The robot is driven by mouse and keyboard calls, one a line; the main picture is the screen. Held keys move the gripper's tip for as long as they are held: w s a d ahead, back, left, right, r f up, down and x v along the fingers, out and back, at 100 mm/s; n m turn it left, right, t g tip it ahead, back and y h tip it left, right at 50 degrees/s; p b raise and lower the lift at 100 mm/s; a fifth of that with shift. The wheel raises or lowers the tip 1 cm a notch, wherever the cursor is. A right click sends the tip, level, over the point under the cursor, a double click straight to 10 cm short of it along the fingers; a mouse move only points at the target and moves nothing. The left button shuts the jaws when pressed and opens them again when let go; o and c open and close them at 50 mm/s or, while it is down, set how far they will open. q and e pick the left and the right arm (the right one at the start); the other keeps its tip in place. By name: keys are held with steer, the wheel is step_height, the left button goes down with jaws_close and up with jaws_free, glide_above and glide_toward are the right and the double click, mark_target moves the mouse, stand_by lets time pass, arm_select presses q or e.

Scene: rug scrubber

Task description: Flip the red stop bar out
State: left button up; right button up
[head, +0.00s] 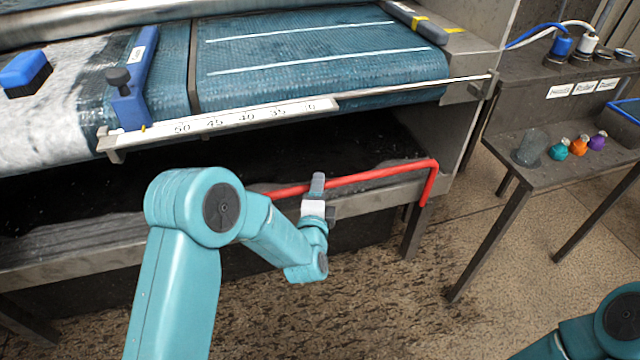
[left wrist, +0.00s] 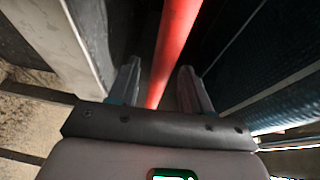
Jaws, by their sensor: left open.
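The red stop bar (head: 385,173) runs along the front edge of the machine's dark trough in the head view, and its right end bends down. My left gripper (head: 317,184) is at the bar, left of that bend. In the left wrist view the red stop bar (left wrist: 174,45) runs between the two spread fingers of my left gripper (left wrist: 160,88). The gripper is open, and I cannot tell whether either finger touches the bar. My own arm hides the bar's left part in the head view. My right gripper is out of view; only part of the right arm shows.
A blue belt (head: 310,60) with a white number scale (head: 240,118) lies above and behind the bar. The trough's metal front rail (head: 375,197) is just below it. A side table (head: 510,150) with small bottles stands at right. The floor in front is clear.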

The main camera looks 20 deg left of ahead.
arm_select(q)
steer(key=x, duration=0.3)
steer(key=shift+w+a, duration=0.1)
steer(key=shift+w, duration=0.3)
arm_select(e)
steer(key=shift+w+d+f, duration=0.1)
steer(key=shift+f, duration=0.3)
arm_select(q)
jaws_close()
